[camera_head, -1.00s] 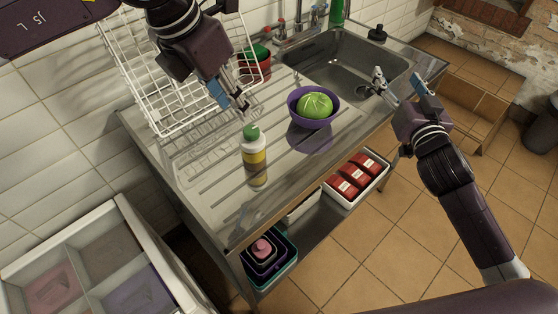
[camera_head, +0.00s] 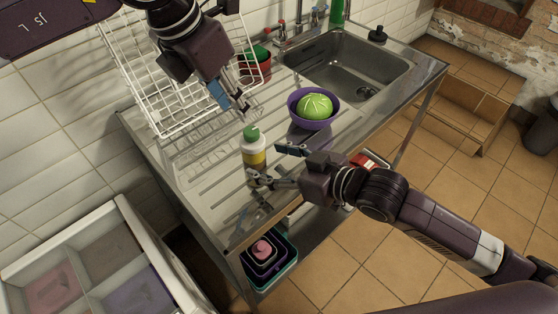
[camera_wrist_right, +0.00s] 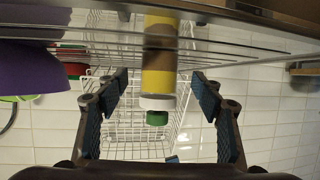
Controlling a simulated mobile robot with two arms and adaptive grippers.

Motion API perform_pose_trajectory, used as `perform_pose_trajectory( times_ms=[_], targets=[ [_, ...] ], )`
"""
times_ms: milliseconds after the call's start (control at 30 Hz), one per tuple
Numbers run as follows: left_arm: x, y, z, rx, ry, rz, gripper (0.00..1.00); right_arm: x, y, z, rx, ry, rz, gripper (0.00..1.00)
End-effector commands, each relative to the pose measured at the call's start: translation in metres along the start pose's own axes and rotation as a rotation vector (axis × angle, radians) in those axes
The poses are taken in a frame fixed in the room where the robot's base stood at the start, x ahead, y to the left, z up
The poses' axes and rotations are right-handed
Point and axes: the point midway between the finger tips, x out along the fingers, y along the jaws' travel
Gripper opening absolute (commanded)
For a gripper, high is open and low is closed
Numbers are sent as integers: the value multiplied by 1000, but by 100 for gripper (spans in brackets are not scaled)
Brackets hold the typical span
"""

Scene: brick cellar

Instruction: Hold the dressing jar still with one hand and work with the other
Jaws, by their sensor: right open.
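The dressing jar (camera_head: 252,143), a white bottle with a yellow label and a green cap, stands upright on the ribbed metal drainboard (camera_head: 205,190). My right gripper (camera_head: 266,164) is open beside the jar, with its fingertips towards it; it partly hides the jar's lower part. In the right wrist view, which is upside down, the jar (camera_wrist_right: 157,70) appears between the spread fingers (camera_wrist_right: 162,88), with no contact visible. My left gripper (camera_head: 238,108) hangs just above and behind the jar's cap, apart from it; its finger gap is not clear.
A purple bowl (camera_head: 296,118) with a green cabbage (camera_head: 314,105) stands right of the jar. A white wire rack (camera_head: 150,75) is behind on the left, near red and green cups (camera_head: 262,70). The sink (camera_head: 350,70) is at the far right.

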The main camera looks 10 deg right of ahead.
Motion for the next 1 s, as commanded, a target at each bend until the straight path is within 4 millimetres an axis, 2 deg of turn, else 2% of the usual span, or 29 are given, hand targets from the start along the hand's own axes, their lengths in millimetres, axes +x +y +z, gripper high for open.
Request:
perform_pose_trajectory(
  times_ms=[100, 300, 467, 700, 1000],
  targets=[
    [0, 0, 0, 0, 0, 0, 29, 21, 0, -1, 3, 3, 1, 61],
    [0, 0, 0, 0, 0, 0, 29, 45, 0, -1, 2, 2, 1, 61],
    [0, 0, 0, 0, 0, 0, 29, 52, 0, 0, 1, 0, 1, 61],
    [0, 0, 0, 0, 0, 0, 29, 53, 0, 0, 1, 0, 2, 61],
    [0, 0, 0, 0, 0, 0, 29, 53, 0, 0, 1, 0, 2, 29]
  ],
)
